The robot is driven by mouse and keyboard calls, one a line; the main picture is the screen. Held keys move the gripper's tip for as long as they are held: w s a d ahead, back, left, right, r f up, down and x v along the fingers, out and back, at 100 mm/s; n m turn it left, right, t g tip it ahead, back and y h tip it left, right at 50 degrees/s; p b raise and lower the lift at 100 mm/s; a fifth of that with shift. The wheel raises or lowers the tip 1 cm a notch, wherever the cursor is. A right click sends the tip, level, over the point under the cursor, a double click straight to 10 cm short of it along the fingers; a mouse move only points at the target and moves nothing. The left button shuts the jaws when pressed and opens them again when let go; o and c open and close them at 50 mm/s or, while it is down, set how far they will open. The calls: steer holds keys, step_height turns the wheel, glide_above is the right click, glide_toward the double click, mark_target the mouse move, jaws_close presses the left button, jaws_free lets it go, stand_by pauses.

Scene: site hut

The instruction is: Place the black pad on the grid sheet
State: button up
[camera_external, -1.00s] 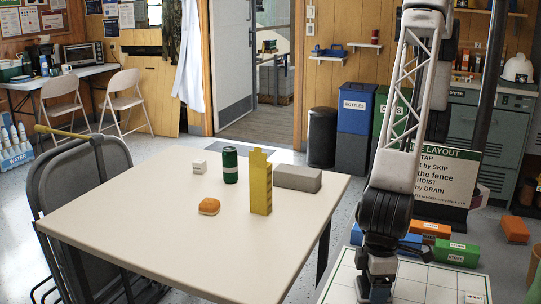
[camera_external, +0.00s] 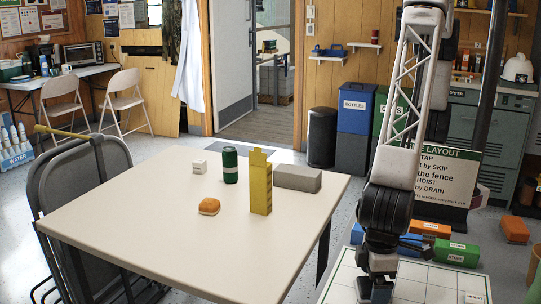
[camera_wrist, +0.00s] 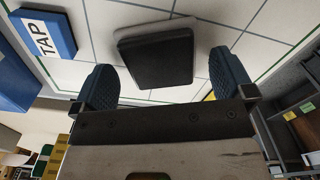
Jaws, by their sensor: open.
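The black pad (camera_wrist: 155,58) lies flat over the white grid sheet (camera_wrist: 235,22) in the wrist view, with a paler grey edge showing along its far side. My gripper (camera_wrist: 165,84) is open, with one dark blue finger on each side of the pad's near end and a gap between each finger and the pad. In the external view my gripper (camera_external: 377,290) points down over the grid sheet (camera_external: 440,284) at the lower right. The pad cannot be made out there behind the gripper.
A blue block marked TAP (camera_wrist: 43,34) sits left of the pad. Green (camera_external: 456,252) and orange (camera_external: 428,229) blocks lie behind the sheet. The cream table (camera_external: 140,220), left of my arm, holds a yellow block (camera_external: 260,185), a green can (camera_external: 230,165) and other items.

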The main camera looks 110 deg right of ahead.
mark_target(372, 283)
step_height(372, 283, up, 11)
steer(key=shift+r, duration=0.15)
stand_by(0.4)
steer(key=shift+d, duration=0.1)
stand_by(0.8)
steer(key=s+d+r+n, duration=0.1)
steer(key=s+d+r, duration=0.1)
steer(key=d+r, duration=0.65)
steer(key=s+d+r+t, duration=0.1)
steer(key=s+d+r, duration=0.3)
steer(key=d, duration=0.8)
steer(key=s+d+r+n, duration=0.1)
steer(key=d+r, duration=0.7)
steer(key=d, duration=0.2)
steer(key=s+d+r+n, duration=0.1)
steer(key=s+d+r, duration=0.1)
steer(key=s+d, duration=0.8)
steer(key=s+d+r+n+t, duration=0.1)
steer(key=s+d+r, duration=0.1)
steer(key=s+d, duration=0.8)
steer(key=s, duration=0.3)
steer(key=shift+r+t, duration=0.15)
steer(key=shift+t, duration=0.15)
